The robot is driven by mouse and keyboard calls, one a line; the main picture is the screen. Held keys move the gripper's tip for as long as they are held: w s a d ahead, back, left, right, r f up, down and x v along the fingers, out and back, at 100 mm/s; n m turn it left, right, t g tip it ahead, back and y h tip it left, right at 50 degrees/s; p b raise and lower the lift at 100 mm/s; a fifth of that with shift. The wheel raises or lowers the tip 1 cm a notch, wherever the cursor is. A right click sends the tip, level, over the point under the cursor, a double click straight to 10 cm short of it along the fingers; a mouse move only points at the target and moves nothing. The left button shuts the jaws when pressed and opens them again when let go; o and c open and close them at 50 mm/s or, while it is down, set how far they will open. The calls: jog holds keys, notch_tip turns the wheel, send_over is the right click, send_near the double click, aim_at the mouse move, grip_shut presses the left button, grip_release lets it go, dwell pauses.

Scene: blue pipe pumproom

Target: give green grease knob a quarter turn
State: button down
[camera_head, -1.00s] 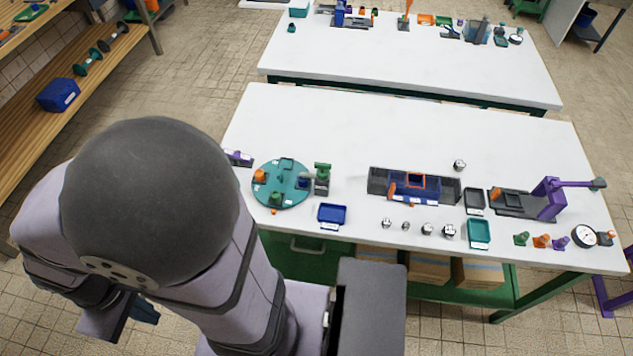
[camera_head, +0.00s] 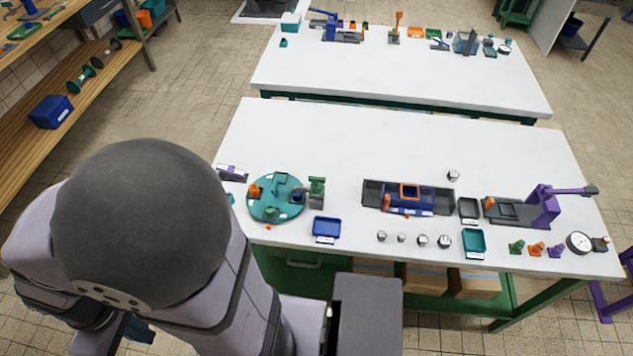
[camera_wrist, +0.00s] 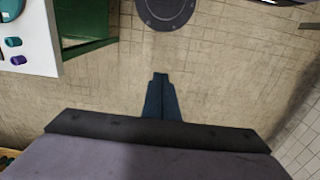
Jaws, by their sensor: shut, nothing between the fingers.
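Several green parts show in the head view, and I cannot tell for sure which is the grease knob. One small green knob (camera_head: 271,211) stands on the front of a round teal plate (camera_head: 275,188), with an orange part (camera_head: 254,191) and a dark blue part on the same plate. A taller green-topped part (camera_head: 316,187) stands at the plate's right edge. A green cone-like piece (camera_head: 517,247) stands at the table's front right. My gripper (camera_wrist: 160,75) is shut and empty, pointing over the tiled floor, away from these parts.
The white table (camera_head: 340,140) carries a grey tray with a blue block (camera_head: 410,200), a blue tray (camera_head: 326,228), a teal tray (camera_head: 473,242), a purple-handled device (camera_head: 545,207) and a gauge (camera_head: 579,242). Its back half is clear. A wooden shelf (camera_head: 45,160) stands left.

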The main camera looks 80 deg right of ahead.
jog(key=c, duration=2.1)
grip_release()
jog(key=shift+o, duration=1.3)
jog(key=shift+d, duration=0.2)
jog(key=s+d+f+m+g+y, duration=0.1)
jog(key=s+d+f+m, duration=0.3)
jog(key=d, duration=0.6)
jog(key=s+d+f+m+b, duration=0.15)
jog(key=s+d+m, duration=0.35)
jog(key=d, duration=0.6)
jog(key=s+d+f+m+g+y, duration=0.1)
jog(key=s+d+f+m, duration=0.3)
jog(key=d, duration=0.6)
jog(key=s+d+r+n+g+h, duration=0.1)
jog(key=s+d+r+n, duration=0.3)
jog(key=d+r+n, duration=0.1)
jog(key=s+d+r+n+g+h, duration=0.1)
jog(key=s+d+r+n, duration=0.3)
jog(key=d+n, duration=0.4)
jog(key=d+r, duration=0.1)
jog(key=d, duration=0.1)
jog(key=shift+s+d+g, duration=0.3)
